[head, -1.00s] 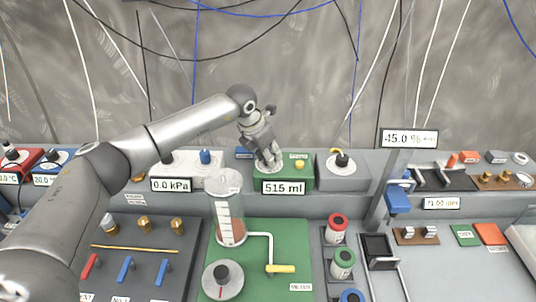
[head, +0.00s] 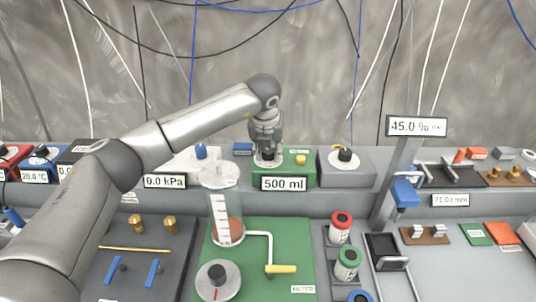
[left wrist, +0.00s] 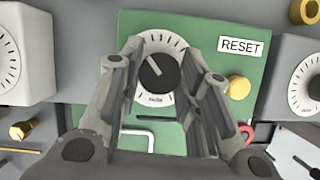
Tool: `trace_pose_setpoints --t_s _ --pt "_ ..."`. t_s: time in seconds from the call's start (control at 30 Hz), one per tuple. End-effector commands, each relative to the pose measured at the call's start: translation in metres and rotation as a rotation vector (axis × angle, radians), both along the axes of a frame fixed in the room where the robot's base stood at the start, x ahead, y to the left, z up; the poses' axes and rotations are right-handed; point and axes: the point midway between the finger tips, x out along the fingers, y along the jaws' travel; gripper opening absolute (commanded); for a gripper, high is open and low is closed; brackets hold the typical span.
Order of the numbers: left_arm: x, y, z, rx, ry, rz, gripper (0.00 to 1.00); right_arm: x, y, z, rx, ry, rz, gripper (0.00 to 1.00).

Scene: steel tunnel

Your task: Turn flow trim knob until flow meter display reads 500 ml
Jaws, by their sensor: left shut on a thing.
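The flow meter is a green box (head: 298,163) on the back ledge, and its display (head: 284,184) reads 500 ml. The flow trim knob (left wrist: 158,73) is black and sits on a white dial with tick marks; in the left wrist view it shows between the fingers. My left gripper (head: 267,158) reaches down from above and is shut on this knob, covering most of it in the head view. A yellow button (left wrist: 239,88) beside a RESET label is right of the fingers, apart from them. My right gripper is not in view.
A box with a 0.0 kPa display (head: 164,181) is to the left, and a grey box with a black knob (head: 345,154) is to the right. A clear cylinder (head: 221,205) stands in front. A 45.0 % display (head: 417,126) rises on a post at right.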

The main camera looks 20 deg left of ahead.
Motion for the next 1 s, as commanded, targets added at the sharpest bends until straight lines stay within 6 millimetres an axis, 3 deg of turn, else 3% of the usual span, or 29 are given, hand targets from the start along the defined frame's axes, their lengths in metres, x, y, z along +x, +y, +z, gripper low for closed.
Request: trace_pose_setpoints --t_s 0.2,0.73,0.77,0.9,1.0 --pt "0.0007 -0.0007 0.0004 0.0 -0.003 0.073 0.09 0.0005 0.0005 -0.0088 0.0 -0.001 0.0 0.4" --pt "0.0007 -0.0006 0.0018 -0.001 -0.002 0.098 0.09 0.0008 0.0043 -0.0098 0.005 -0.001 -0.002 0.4" --pt "0.0006 -0.0005 0.0018 -0.001 -0.002 0.098 0.35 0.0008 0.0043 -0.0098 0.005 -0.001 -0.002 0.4" --pt "0.0005 -0.0005 0.0014 -0.001 -0.002 0.098 0.53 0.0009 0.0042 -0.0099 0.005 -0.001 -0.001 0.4" --pt "0.0004 -0.0004 0.001 0.0 -0.001 0.097 0.54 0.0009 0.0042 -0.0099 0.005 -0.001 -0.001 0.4"
